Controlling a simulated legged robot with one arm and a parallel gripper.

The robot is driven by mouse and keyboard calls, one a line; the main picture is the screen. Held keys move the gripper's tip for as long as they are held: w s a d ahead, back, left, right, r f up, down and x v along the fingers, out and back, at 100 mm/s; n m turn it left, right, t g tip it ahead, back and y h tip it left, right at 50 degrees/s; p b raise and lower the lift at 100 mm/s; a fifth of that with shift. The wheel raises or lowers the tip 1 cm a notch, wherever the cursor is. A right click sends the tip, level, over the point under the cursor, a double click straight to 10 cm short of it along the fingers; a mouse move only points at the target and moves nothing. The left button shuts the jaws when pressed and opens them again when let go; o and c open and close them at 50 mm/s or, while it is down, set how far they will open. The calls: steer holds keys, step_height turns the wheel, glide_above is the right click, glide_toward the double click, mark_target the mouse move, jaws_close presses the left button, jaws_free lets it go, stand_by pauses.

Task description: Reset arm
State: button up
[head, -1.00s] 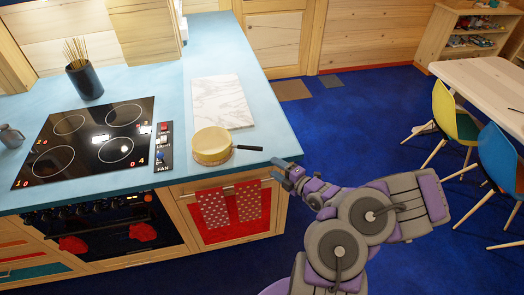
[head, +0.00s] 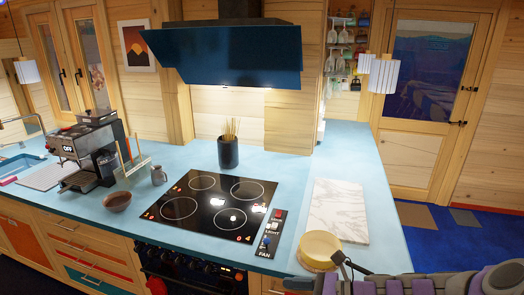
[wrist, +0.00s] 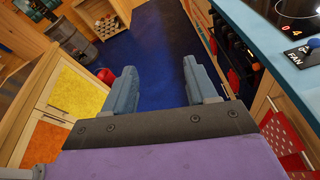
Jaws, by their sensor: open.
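My gripper (wrist: 160,88) is open and empty in the wrist view. Its two grey fingers stand apart over the blue floor. In the head view my purple and grey arm lies along the bottom right edge, in front of the counter; the fingertips are not clearly seen there. A yellow pan (head: 320,249) with a dark handle sits on the blue counter (head: 380,200), close to my arm in the picture.
A black cooktop (head: 212,207), a marble board (head: 338,210), a utensil pot (head: 228,153), a bowl (head: 117,201) and a coffee machine (head: 85,155) stand on the counter. The wrist view shows yellow and orange cabinet doors (wrist: 75,95) at left and open blue floor (wrist: 160,50) between.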

steer(key=s+a+n+g+h, duration=0.4)
steer(key=s+n+g+h, duration=0.15)
steer(key=s+n, duration=0.85)
steer(key=s+d+n+h+b, duration=0.1)
steer(key=s+d+n+h, duration=0.8)
steer(key=s+d, duration=0.2)
steer(key=shift+s+n, duration=0.4)
steer(key=shift+s, duration=0.1)
steer(key=shift+r+g, duration=0.1)
steer(key=shift+g, duration=0.15)
